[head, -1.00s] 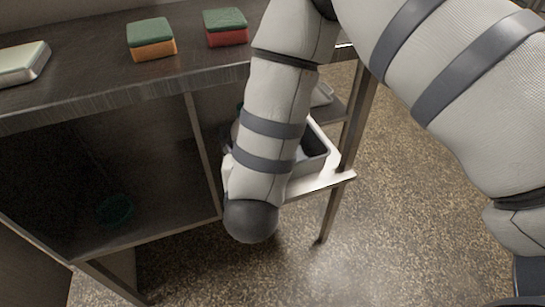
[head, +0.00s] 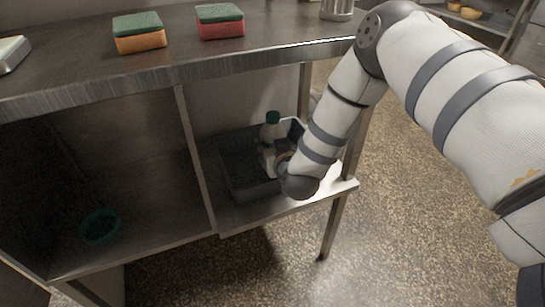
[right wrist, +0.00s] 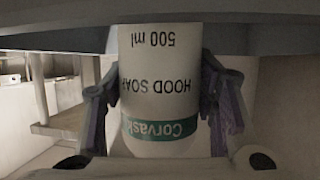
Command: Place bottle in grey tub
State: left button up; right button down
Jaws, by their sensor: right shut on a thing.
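The bottle (head: 271,131) is white with a green cap and stands about upright at the grey tub. In the right wrist view its white body (right wrist: 160,75) shows upside-down black print and a green band. My right gripper (head: 268,158) is shut on it, with a finger on each side in the right wrist view (right wrist: 163,108). The dark grey tub (head: 232,178) rests on the lower shelf, right of the divider. The bottle appears over or inside the tub; its base is hidden, so I cannot tell whether it touches the floor. My left gripper is not in view.
Two sponges, one orange and green (head: 139,35) and one red and green (head: 220,24), lie on the metal counter (head: 90,75) above the shelf. A green round container (head: 99,228) sits in the left compartment. The counter edge overhangs the tub; a table leg (head: 333,225) stands at right.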

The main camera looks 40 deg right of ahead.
notch_tip(320, 180, down, 3)
jog(key=shift+f+b, duration=0.1)
jog(key=shift+b, duration=0.25)
jog(key=shift+r, duration=0.2)
jog(key=c, duration=1.1)
grip_release()
jog(key=shift+f, duration=0.25)
jog(key=o, duration=0.5)
jog(key=shift+c, duration=0.2)
jog(key=shift+r, duration=0.15)
